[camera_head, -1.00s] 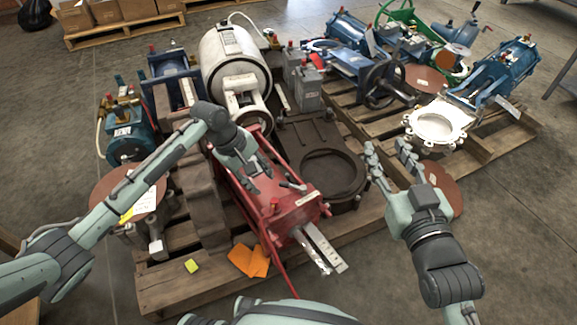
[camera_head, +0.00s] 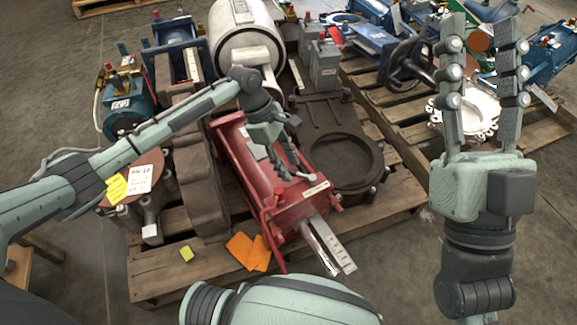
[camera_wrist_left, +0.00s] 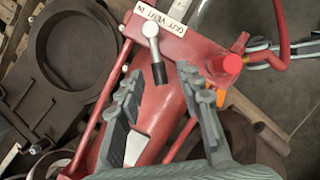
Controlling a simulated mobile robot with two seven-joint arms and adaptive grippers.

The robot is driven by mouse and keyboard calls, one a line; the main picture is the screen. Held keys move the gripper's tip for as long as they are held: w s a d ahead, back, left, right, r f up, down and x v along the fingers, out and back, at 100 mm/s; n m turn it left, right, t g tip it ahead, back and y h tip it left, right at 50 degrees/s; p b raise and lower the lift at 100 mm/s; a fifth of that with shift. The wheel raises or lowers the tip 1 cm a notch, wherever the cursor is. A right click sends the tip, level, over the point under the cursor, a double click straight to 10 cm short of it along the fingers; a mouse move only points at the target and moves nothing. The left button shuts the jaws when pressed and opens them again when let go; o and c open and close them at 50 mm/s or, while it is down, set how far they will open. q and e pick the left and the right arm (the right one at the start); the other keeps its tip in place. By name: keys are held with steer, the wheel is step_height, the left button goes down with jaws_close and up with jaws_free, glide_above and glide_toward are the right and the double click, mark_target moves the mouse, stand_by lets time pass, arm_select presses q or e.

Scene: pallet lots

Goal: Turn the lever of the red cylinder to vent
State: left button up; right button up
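The red cylinder (camera_head: 291,214) lies on the near pallet, and its body (camera_wrist_left: 158,108) also fills the middle of the left wrist view. At its end is a lever (camera_wrist_left: 151,32) with a silver arm and black grip, beside a white lettered label (camera_wrist_left: 160,18). The lever (camera_head: 304,176) is small in the head view. My left gripper (camera_wrist_left: 160,73) is open above the cylinder. In the wrist view the black grip appears between its fingertips; I cannot tell whether they touch it. My right gripper (camera_head: 484,45) is open and empty, raised at the right.
A red knob (camera_wrist_left: 232,64) and a red hose stand near the lever. A dark flanged casting (camera_head: 343,158) lies right of the cylinder, and a brown block (camera_head: 192,165) left of it. A white tank (camera_head: 240,45) stands behind. Orange paper (camera_head: 248,250) lies on the pallet.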

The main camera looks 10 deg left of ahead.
arm_select(q)
steer(key=shift+d+f, duration=0.1)
steer(key=shift+f, duration=0.2)
jaws_close()
